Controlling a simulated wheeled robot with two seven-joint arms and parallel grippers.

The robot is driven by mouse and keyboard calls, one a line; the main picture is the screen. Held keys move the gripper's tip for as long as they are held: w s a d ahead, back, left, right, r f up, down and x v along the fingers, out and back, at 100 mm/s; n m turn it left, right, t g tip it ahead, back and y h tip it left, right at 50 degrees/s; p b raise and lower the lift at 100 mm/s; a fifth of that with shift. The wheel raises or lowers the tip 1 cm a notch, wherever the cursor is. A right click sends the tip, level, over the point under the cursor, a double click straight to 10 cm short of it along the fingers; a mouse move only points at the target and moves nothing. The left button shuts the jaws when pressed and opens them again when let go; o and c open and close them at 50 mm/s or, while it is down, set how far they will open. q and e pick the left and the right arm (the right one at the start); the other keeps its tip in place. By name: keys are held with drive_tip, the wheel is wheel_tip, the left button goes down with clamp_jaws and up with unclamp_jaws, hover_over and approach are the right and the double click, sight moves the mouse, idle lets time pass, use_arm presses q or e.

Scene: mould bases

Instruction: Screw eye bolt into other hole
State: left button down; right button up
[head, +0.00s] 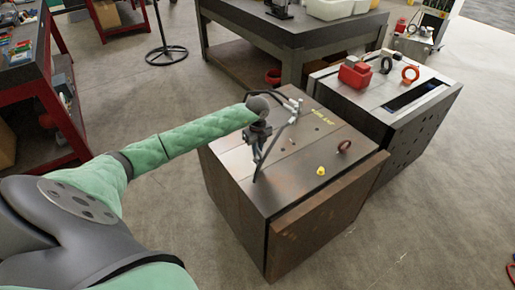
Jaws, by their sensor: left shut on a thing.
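The near mould base (235,170) is a dark steel block with a brown front plate. Small dark holes show in the top. My left gripper (260,150) is over the left part of this top, pointing down. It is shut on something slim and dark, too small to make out. My right gripper is out of view.
A second mould base (425,110) adjoins behind right, bearing a red box (354,76), a dark ring (386,65) and an orange ring (410,73). A grey workbench (285,32) stands behind, a red-framed bench (40,75) at left. The right floor is mostly clear.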

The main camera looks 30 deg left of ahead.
sight(258, 158)
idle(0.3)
use_arm(q)
drive_tip(key=shift+f+b, duration=0.4)
drive_tip(key=shift+b, duration=0.1)
idle(0.4)
drive_tip(key=shift+f, duration=0.15)
idle(0.3)
drive_tip(key=shift+f+b, duration=0.8)
drive_tip(key=shift+f, duration=0.3)
